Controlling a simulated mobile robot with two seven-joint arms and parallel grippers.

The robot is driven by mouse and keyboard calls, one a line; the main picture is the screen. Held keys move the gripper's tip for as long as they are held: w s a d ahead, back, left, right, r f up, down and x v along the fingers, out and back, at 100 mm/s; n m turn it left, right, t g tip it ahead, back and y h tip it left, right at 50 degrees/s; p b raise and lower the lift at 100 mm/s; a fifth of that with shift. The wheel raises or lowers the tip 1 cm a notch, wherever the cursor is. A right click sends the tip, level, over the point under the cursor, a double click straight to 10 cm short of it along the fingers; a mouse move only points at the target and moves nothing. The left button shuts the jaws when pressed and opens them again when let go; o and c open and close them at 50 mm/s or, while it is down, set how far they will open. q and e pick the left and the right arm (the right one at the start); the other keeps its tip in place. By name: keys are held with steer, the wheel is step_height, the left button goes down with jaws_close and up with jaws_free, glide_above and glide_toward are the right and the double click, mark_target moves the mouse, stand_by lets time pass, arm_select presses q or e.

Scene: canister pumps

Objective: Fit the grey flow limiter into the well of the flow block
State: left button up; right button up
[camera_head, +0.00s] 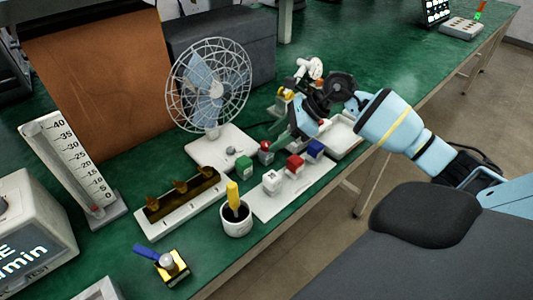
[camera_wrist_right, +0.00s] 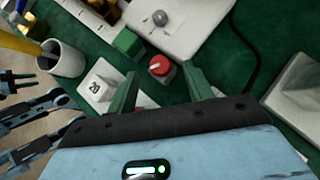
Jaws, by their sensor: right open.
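A small grey block with a red dial (camera_head: 265,151) stands on the green table beside the fan base. It is the likeliest flow limiter, but I cannot be sure. In the right wrist view, this block (camera_wrist_right: 160,70) lies just beyond and between the spread green fingers. My right gripper (camera_head: 297,128) is open and empty above the table. A brass block with a blue lever and grey top (camera_head: 168,266) sits near the front edge. It may be the flow block; I cannot make out its well. My left gripper's dark, blurred parts (camera_wrist_right: 22,90) show only at the wrist view's left edge.
A fan (camera_head: 209,88) stands behind. Green (camera_head: 244,167), white (camera_head: 272,182), red (camera_head: 295,164) and blue (camera_head: 314,150) blocks stand close by. A cup (camera_head: 236,222) holds a yellow tool. A white rack with brass pieces (camera_head: 180,210) and a white tray (camera_head: 343,138) flank them.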

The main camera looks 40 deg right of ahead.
mark_target(266, 155)
steer(key=shift+x, duration=1.5)
jaws_close()
